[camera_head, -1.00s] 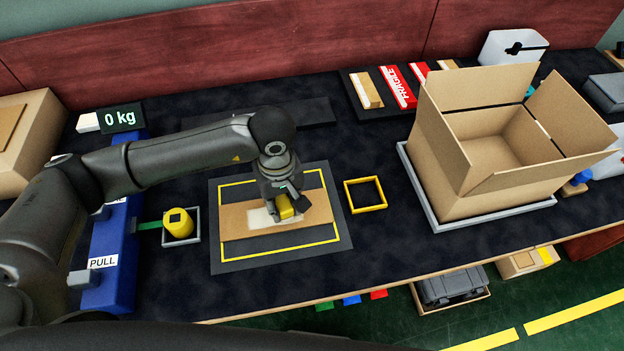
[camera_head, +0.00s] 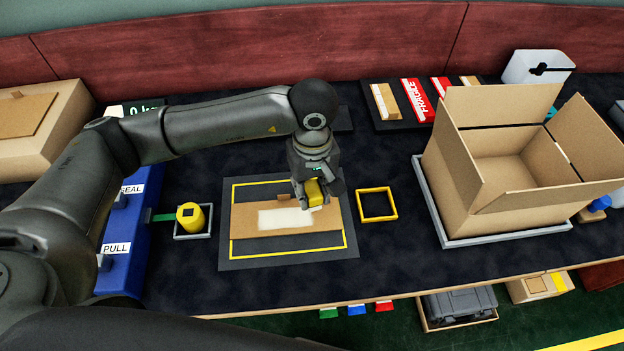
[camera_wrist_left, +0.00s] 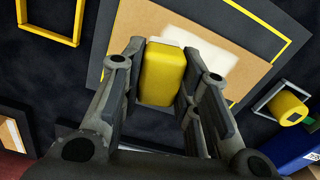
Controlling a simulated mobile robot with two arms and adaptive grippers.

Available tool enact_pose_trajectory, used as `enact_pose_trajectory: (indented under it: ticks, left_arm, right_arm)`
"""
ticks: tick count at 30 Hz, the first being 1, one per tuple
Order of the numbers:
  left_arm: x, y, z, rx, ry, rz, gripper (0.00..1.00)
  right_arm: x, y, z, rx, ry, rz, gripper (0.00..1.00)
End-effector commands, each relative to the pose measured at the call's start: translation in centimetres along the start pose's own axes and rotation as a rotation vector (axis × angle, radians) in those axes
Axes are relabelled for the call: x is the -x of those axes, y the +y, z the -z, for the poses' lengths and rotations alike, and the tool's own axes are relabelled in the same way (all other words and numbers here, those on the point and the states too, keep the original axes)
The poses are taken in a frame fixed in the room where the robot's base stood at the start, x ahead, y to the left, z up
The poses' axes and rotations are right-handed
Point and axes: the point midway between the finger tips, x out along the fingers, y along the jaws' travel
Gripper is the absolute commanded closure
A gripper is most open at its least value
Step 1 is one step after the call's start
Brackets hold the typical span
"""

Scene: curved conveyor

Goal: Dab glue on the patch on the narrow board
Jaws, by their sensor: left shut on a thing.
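A narrow brown board (camera_head: 250,230) lies on a dark mat (camera_head: 235,262) with a yellow outline. A pale whitish patch (camera_head: 285,218) covers its middle; it also shows in the left wrist view (camera_wrist_left: 211,64). My left gripper (camera_head: 318,195) is shut on a yellow block-like tool (camera_wrist_left: 162,73) with a pale tip. It holds the tool at the right end of the patch; whether the tip touches the board is unclear. In the head view the tool (camera_head: 316,192) is partly hidden by the fingers. My right gripper is not in view.
An empty yellow square frame (camera_head: 377,204) lies right of the mat. A yellow cylinder (camera_head: 190,217) stands in a grey frame at the left, beside a blue unit (camera_head: 128,240). An open cardboard box (camera_head: 480,187) stands on a grey tray (camera_head: 450,241) at the right.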

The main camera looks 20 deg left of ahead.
Motion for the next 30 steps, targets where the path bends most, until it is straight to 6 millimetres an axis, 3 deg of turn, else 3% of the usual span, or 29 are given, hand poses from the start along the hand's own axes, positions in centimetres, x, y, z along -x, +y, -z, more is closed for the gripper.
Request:
enact_pose_trajectory:
  ticks: [9, 30]
  left_arm:
    - [2.4, 0.2, 0.2, 0.007, 0.0, -0.001, 0.93]
    - [2.4, 0.2, 0.2, 0.007, 0.0, -0.001, 0.93]
  right_arm:
    - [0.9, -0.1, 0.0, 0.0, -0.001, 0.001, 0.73]
    - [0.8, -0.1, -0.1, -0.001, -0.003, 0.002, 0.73]
